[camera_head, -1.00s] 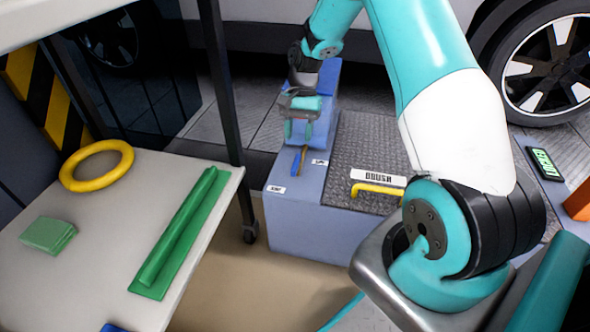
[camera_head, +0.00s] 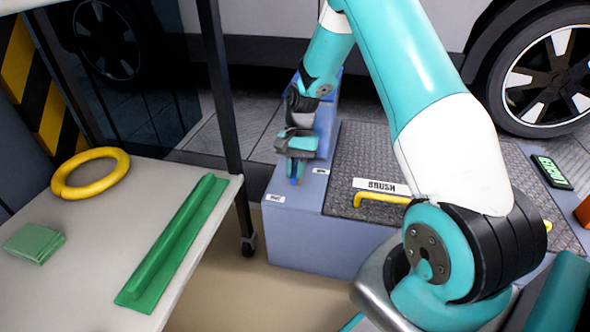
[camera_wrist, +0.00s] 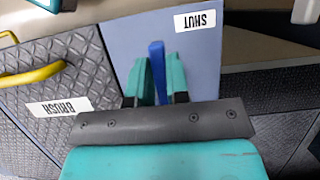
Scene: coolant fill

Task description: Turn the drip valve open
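The drip valve's handle is a narrow blue lever on top of the blue-grey box (camera_head: 315,225). Only the lever's blue tip (camera_head: 294,181) shows below my gripper (camera_head: 296,168) in the head view. In the wrist view the blue lever (camera_wrist: 158,72) stands between the teal fingers of my gripper (camera_wrist: 158,88), with no clear gap on either side. My gripper appears shut on it. A SHUT label (camera_wrist: 195,20) lies just beyond the lever's tip, to the right in the wrist view. A second small label (camera_head: 320,171) in the head view is too small to read.
A ribbed dark plate with a BRUSH label (camera_head: 381,186) and yellow handle (camera_head: 380,197) lies right of the valve. A pale table (camera_head: 95,255) with a yellow ring (camera_head: 90,173) stands left, its dark post (camera_head: 222,90) near my gripper. A car wheel (camera_head: 550,75) is behind.

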